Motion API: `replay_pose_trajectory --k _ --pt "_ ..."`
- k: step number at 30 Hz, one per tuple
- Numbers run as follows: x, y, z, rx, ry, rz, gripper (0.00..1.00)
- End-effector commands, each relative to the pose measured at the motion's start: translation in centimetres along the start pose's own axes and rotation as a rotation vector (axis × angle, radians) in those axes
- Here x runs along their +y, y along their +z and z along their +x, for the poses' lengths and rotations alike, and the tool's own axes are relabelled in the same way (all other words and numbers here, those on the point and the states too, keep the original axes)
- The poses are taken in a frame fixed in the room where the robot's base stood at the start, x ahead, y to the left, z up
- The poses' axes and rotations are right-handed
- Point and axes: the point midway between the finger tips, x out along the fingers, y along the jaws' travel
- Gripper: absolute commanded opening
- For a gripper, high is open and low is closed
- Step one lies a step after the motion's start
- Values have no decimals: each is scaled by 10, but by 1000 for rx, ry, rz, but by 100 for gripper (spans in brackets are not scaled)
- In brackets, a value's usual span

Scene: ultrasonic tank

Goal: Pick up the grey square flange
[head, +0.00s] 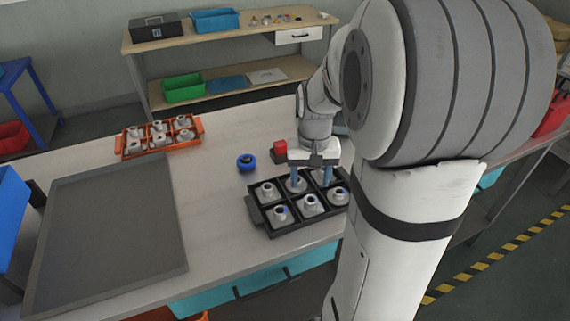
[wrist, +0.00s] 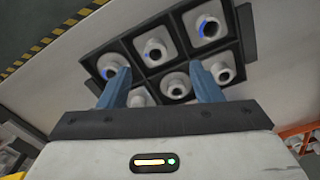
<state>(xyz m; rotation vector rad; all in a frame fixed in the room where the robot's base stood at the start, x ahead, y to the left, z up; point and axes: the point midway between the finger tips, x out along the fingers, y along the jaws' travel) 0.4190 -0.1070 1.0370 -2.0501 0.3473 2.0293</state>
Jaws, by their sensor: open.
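A black tray (head: 262,221) with six compartments lies on the table and holds several grey flanges, each with a raised round neck. One flange (head: 267,192) sits in the back left compartment, and others (head: 281,215) (head: 310,205) sit in the front row. My gripper (head: 312,180) points down over the back row, fingers apart and empty. In the wrist view, my fingertips (wrist: 160,78) stand either side of a flange (wrist: 175,86) in the tray's near row. In the head view, my fingers partly hide the back-row flanges.
An orange tray (head: 128,155) of similar parts is at the back left. A large grey tray (head: 110,230) lies empty at left. The table between is clear.

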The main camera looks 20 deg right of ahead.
Motion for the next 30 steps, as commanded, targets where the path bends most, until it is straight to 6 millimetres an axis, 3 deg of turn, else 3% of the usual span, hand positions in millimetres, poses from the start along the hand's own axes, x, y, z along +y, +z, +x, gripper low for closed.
replay_pose_trajectory --k 21,30 --pt "9 -10 80 -14 0 20 59" --pt "9 -10 83 -11 0 20 55"
